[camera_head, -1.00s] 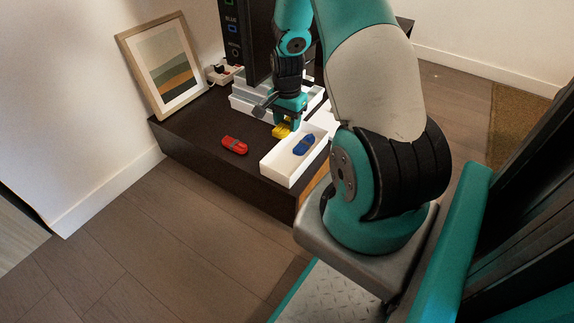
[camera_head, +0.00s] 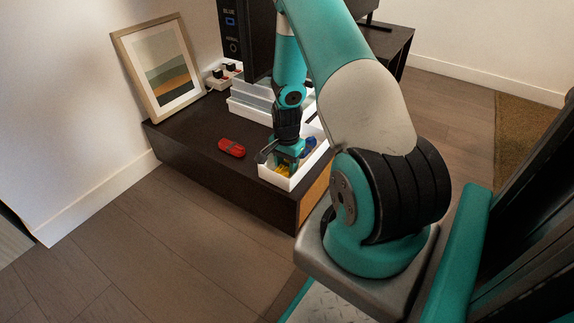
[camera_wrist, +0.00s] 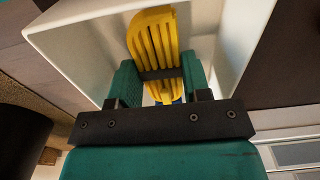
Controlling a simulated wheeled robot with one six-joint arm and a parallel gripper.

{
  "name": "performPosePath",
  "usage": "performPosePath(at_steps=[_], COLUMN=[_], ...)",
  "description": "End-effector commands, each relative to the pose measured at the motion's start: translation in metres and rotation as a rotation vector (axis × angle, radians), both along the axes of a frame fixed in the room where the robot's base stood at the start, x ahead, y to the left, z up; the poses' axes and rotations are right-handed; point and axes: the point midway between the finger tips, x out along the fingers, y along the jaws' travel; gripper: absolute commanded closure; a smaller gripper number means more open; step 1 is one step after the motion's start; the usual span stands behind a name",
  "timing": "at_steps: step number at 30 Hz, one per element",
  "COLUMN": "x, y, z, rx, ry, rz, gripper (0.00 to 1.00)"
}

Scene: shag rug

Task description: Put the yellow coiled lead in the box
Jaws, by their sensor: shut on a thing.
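The yellow coiled lead (camera_wrist: 153,42) is a bundle of yellow strands with a dark band around it. In the wrist view my gripper (camera_wrist: 158,85) is shut on it, one green finger on each side. The white box (camera_wrist: 85,55) lies around and below the lead. In the head view my gripper (camera_head: 287,160) is at the near part of the box (camera_head: 291,182), and the yellow lead (camera_head: 284,170) shows within the box walls. I cannot tell whether the lead touches the box floor. A blue coiled lead (camera_head: 309,145) is in the far part of the box, partly hidden by my gripper.
A red coiled lead (camera_head: 232,148) lies on the dark low table (camera_head: 195,145), left of the box. Behind are white trays (camera_head: 247,110), a power strip (camera_head: 222,76) and a framed picture (camera_head: 160,70) leaning on the wall. The table's front left is clear.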

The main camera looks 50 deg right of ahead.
Motion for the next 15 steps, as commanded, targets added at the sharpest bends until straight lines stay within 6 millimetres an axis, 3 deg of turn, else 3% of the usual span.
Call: performPosePath(at_steps=[8, 9, 11, 15], x=[0.0001, 0.0002, 0.0002, 0.0002], y=[-0.0001, -0.0002, -0.0001, -0.0001], z=[-0.0026, -0.0016, -0.0015, -0.0014], rx=[0.000, 0.000, 0.000, 0.000], ry=[0.000, 0.000, 0.000, 0.000], rz=[0.000, 0.000, 0.000, 0.000], gripper=[0.80, 0.47, 0.33, 0.31])
